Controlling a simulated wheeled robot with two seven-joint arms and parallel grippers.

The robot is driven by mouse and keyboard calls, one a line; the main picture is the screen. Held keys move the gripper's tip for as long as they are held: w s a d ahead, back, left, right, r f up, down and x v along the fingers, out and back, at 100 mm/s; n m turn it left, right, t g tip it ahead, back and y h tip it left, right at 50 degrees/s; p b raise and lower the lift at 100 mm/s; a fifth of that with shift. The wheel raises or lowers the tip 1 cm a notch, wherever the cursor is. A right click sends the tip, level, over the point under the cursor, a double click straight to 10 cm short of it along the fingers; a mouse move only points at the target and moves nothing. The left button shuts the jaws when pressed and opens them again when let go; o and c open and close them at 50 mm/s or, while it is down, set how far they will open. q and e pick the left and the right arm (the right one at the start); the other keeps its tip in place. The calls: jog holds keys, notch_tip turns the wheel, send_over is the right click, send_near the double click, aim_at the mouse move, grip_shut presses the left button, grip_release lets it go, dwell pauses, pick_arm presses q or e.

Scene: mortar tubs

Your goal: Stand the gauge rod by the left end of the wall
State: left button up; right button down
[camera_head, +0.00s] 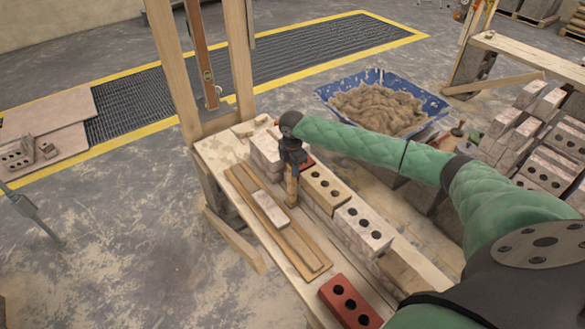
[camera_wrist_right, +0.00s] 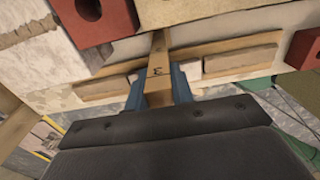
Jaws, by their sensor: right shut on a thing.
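The gauge rod (camera_head: 291,189) is a short wooden strip. My right gripper (camera_head: 291,168) is shut on it, and it hangs about upright below the jaws, in front of the wall's left part. In the right wrist view the rod (camera_wrist_right: 158,70), with dark marks, sits between the blue fingers (camera_wrist_right: 159,88). I cannot tell whether its lower end touches the bench. The wall (camera_head: 362,226) is a row of pale and tan bricks along the bench, with pale bricks (camera_head: 265,153) at its left end, beside the gripper. My left gripper is out of view.
Long wooden strips (camera_head: 272,222) and a small pale slab (camera_head: 270,210) lie on the bench (camera_head: 216,151) in front of the wall. A red brick (camera_head: 349,303) lies at the near end. A blue mortar tub (camera_head: 435,103) stands behind. Wooden uprights (camera_head: 240,60) rise beyond the left end.

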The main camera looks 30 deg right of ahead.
jog(key=shift+f, duration=0.4)
dwell(0.4)
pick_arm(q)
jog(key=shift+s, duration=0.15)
pick_arm(e)
jog(key=c, duration=1.1)
grip_release()
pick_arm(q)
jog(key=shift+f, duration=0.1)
pick_arm(e)
jog(key=shift+r, duration=0.1)
notch_tip(320, 180, up, 6)
jog(key=shift+r+b, duration=0.2)
jog(key=shift+b, duration=1.05)
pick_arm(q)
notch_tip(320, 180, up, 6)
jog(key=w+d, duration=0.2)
pick_arm(e)
jog(key=shift+r, duration=0.6)
